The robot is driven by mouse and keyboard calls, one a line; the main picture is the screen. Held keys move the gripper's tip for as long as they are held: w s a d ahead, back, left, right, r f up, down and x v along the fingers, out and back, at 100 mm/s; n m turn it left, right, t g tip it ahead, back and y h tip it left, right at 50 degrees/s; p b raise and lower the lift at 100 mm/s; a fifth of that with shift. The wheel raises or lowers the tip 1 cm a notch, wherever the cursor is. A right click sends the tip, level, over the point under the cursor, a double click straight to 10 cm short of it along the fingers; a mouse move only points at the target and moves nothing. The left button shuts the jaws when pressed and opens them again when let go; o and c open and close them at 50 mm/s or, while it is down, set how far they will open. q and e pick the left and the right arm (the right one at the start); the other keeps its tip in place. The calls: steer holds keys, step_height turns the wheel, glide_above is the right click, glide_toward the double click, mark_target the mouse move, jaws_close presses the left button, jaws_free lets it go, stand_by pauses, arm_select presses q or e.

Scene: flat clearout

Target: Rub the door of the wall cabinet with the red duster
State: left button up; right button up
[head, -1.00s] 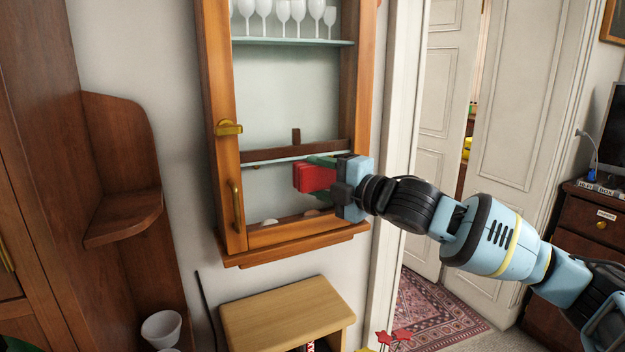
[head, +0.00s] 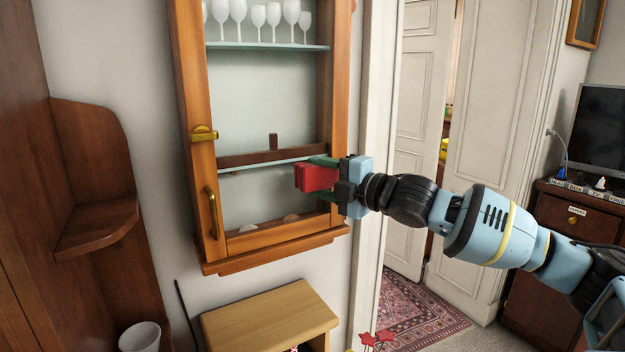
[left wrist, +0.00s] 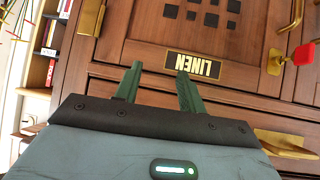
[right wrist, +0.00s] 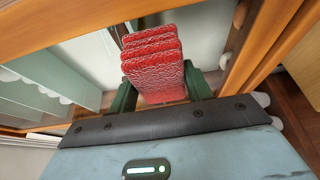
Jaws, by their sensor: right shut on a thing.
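The wall cabinet (head: 275,252) hangs left of centre in the head view. Its door (head: 268,236) has an orange-brown wooden frame around glass and looks shut. The red duster (head: 316,178) is in front of the door's lower right part. My right gripper (head: 335,178) is shut on the duster, which stands up between its fingers in the right wrist view (right wrist: 153,65). I cannot tell whether the duster touches the door. My left gripper (left wrist: 158,85) is open and empty, in front of a wooden front with a LINEN label (left wrist: 193,67).
A brass latch (head: 203,133) and a brass handle (head: 212,213) stick out from the door's left side. White glasses (head: 258,15) stand inside. A wooden stand (head: 270,312) is below, and a corner shelf (head: 97,225) is to the left.

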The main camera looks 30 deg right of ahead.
mark_target(309, 181)
steer(key=shift+d, duration=0.45)
steer(key=shift+w+a, duration=0.1)
steer(key=shift+a, duration=1.95)
steer(key=shift+w+a, duration=0.1)
steer(key=shift+a, duration=1.95)
steer(key=shift+w+a, duration=0.15)
steer(key=shift+a, duration=1.75)
